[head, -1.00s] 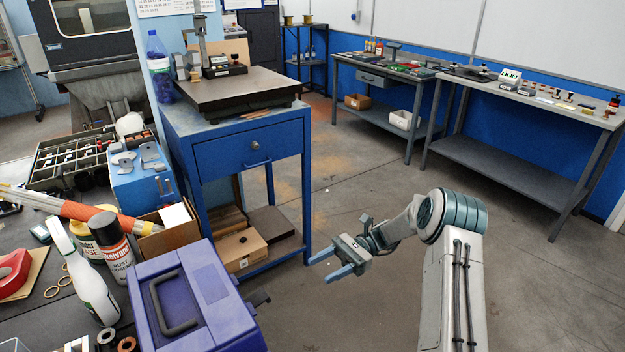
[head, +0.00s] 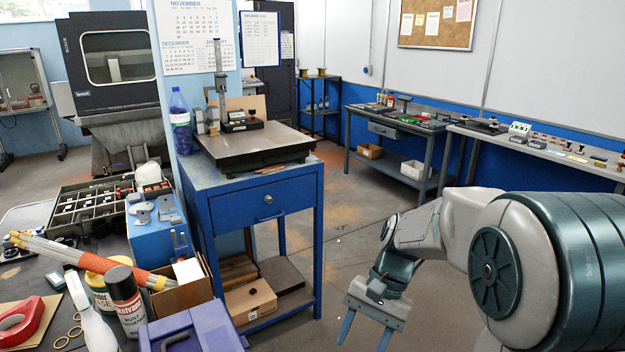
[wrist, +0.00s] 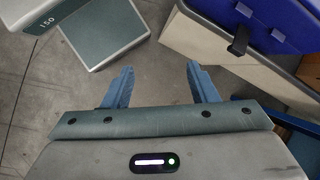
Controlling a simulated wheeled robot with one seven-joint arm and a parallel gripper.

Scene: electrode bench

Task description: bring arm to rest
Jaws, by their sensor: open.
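My gripper (head: 364,331) hangs in the lower middle of the head view, its blue fingers spread apart and pointing down. It is to the right of the blue drawer cabinet, over the floor, with nothing between the fingers. In the wrist view my gripper (wrist: 160,85) also shows open and empty, with grey floor between and beyond the fingers. My arm is bent, and its large grey-green joint fills the lower right of the head view.
The blue cabinet (head: 268,212) stands left of my gripper. A purple case (head: 195,332) is at the bottom left, on a cluttered bench; it shows in the wrist view too (wrist: 262,22). Grey workbenches (head: 440,135) line the far wall. Open floor (head: 345,235) lies between.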

